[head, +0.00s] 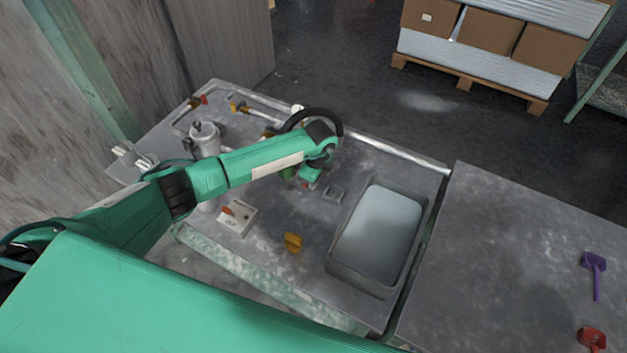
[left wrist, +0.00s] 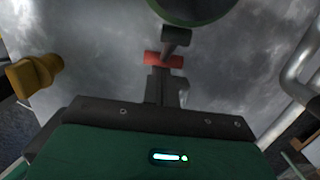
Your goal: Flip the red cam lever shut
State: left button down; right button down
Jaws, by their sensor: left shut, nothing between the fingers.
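In the left wrist view, the red cam lever (left wrist: 163,60) shows as a short red bar on a dark stem (left wrist: 176,40). The stem runs up to a dark round part with a green rim (left wrist: 190,20) at the top edge. My left gripper (left wrist: 164,80) is shut and empty, its tips just below the red bar in the picture. I cannot tell whether they touch it. In the head view, my left gripper (head: 309,183) is low over the bench, mostly hidden by its own wrist. A small red spot shows beside it.
A grey tray (head: 337,272) stands right of the gripper. A yellow block (head: 292,242), a box with a red switch (head: 238,217) and a metal canister (head: 205,140) are nearby. Pipes line the back edge. The right table (head: 510,240) holds a purple scoop (head: 595,263) and a red one (head: 591,338).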

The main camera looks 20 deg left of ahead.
jog(key=shift+d, duration=0.55)
jog(key=shift+a, duration=0.1)
pick_arm(q)
jog(key=shift+r, duration=0.25)
jog(key=shift+r+p, duration=0.55)
jog(key=shift+p, duration=0.15)
pick_arm(e)
jog(key=shift+a+r, duration=0.7)
